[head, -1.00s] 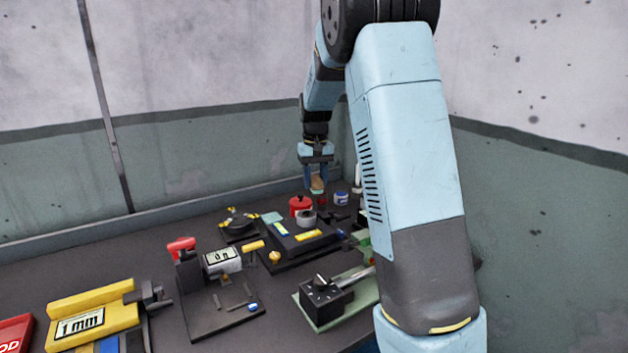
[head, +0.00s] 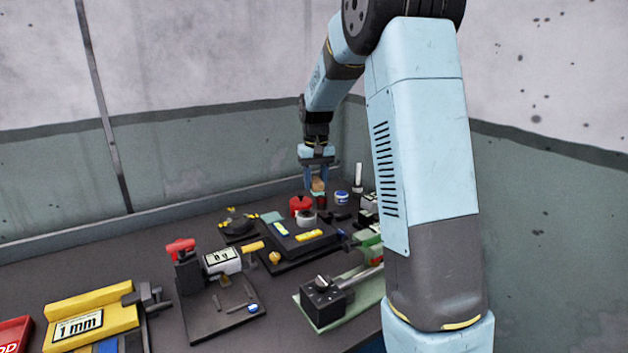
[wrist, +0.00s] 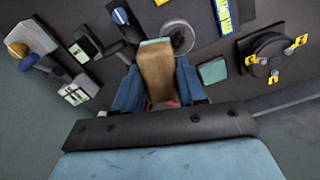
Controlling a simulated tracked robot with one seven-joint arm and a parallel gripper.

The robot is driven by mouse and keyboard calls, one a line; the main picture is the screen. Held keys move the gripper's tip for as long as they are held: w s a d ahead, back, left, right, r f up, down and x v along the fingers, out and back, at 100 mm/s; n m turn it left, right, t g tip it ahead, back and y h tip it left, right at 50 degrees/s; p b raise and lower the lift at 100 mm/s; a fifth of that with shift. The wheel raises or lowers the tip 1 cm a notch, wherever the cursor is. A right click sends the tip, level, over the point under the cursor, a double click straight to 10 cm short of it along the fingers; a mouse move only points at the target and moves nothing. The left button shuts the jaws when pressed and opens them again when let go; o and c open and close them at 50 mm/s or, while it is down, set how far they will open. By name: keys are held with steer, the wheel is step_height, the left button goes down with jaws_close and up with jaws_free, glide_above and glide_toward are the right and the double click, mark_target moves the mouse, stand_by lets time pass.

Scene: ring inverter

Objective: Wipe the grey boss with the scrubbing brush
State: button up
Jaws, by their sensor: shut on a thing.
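The scrubbing brush (wrist: 157,75) has a brown wooden block and a pale green-grey face at its far end. My gripper (wrist: 158,88) is shut on it, with a blue finger on each side. In the head view my gripper (head: 317,178) points down and holds the brush (head: 318,185) above the bench. The grey boss (head: 306,217), a short round grey piece, stands below and slightly left of the brush in the head view. In the wrist view the boss (wrist: 181,38) lies just beyond the brush's end, to its right. I cannot tell whether they touch.
A red pot (head: 300,204) stands close behind the boss. A black fixture with yellow labels (head: 300,240) lies in front. A blue-and-white jar (head: 341,198) and a white upright bottle (head: 358,177) stand to the right. A green pad (wrist: 213,71) lies nearby.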

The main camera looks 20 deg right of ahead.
mark_target(312, 213)
steer(key=shift+f, duration=3.55)
steer(key=shift+w+a+f, duration=0.1)
steer(key=shift+a+f, duration=0.1)
steer(key=shift+a, duration=0.3)
steer(key=shift+c, duration=0.4)
steer(key=shift+w+a, duration=0.2)
steer(key=shift+a, duration=1)
steer(key=shift+w+a, duration=0.15)
steer(key=shift+a, duration=1)
steer(key=shift+d, duration=0.15)
steer(key=d, duration=0.3)
steer(key=s+d, duration=0.1)
steer(key=d, duration=0.1)
steer(key=shift+d, duration=0.35)
steer(key=shift+a+r, duration=0.1)
steer(key=shift+r, duration=3.95)
